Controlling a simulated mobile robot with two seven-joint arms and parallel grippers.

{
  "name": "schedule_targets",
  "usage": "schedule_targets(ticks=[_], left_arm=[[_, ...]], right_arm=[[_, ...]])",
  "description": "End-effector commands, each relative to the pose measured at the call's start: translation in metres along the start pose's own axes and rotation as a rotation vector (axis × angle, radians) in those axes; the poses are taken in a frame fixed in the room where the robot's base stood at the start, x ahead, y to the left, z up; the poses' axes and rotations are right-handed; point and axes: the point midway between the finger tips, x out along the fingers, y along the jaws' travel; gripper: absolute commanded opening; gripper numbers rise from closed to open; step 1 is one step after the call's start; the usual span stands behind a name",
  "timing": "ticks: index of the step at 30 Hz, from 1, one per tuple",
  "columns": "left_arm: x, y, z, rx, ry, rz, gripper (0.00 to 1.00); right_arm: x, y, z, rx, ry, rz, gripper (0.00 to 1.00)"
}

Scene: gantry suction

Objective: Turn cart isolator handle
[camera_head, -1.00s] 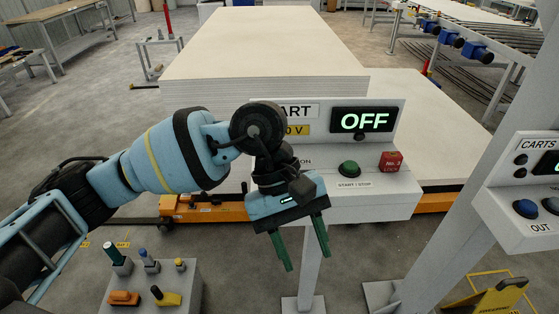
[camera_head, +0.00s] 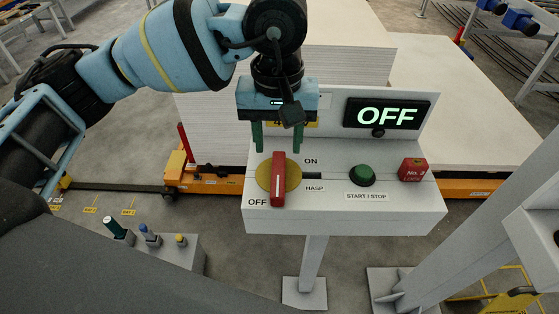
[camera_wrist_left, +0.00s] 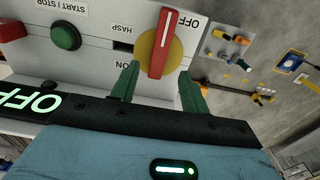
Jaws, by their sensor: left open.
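The cart isolator handle (camera_head: 278,180) is a red bar on a yellow round plate (camera_head: 264,176), on the sloped face of a grey control box (camera_head: 340,212). In the head view the bar stands nearly upright, its lower end beside the OFF label. My left gripper (camera_head: 272,145) is open, its two green fingers just above the handle's upper end. The display (camera_head: 387,115) reads OFF. My right gripper is not in view.
A green START/STOP button (camera_head: 362,175) and a red No. 3 lock (camera_head: 412,169) sit right of the handle. A HASP slot (camera_head: 312,175) is beside it. A small grey stand (camera_head: 175,252) with colored tools is at lower left. White stacked boards (camera_head: 220,120) stand behind.

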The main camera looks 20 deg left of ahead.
Motion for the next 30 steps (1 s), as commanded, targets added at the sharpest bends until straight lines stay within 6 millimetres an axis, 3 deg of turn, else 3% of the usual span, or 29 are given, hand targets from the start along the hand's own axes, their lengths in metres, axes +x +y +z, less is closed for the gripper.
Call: schedule_targets(ticks=[15, 26, 30], left_arm=[[0.066, 0.0, 0.001, -0.001, -0.001, 0.0, 0.45], [0.073, 0.0, 0.0, -0.001, 0.0, 0.0, 0.45], [0.072, 0.0, 0.0, -0.001, 0.0, 0.0, 0.3]], right_arm=[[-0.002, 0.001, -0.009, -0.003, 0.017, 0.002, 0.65], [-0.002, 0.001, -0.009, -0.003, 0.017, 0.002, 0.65], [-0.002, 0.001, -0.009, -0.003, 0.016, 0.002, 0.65]])
